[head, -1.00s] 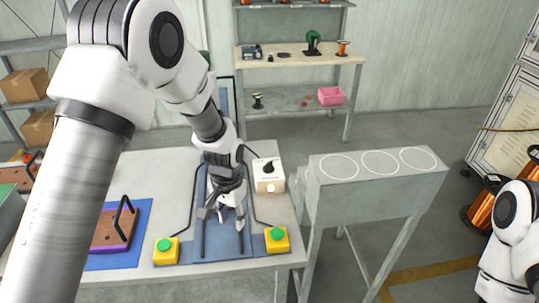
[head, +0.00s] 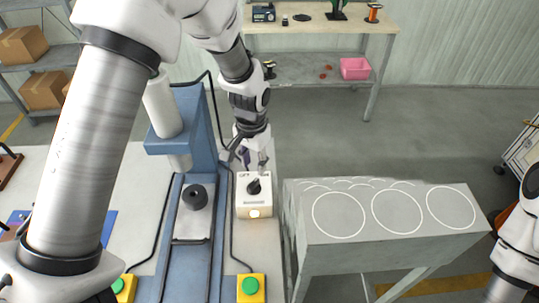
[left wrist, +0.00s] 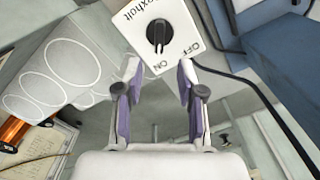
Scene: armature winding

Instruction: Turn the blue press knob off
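The press knob (head: 254,187) is black and sits on a white control box (head: 254,208) beside the blue press (head: 187,118). In the left wrist view, the knob (left wrist: 158,32) has OFF and ON printed by it, and its white mark seems to point toward ON. A lamp (head: 254,213) on the box front glows. My left gripper (head: 254,160) is just behind and above the knob, apart from it. In the left wrist view, my left gripper (left wrist: 158,78) is open with nothing between its fingers. My right gripper is out of view.
A green button on a yellow base (head: 251,288) stands at the table front, with black cables nearby. A grey stand with white circles (head: 390,225) is right of the table. Shelves with a pink bin (head: 355,68) stand behind.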

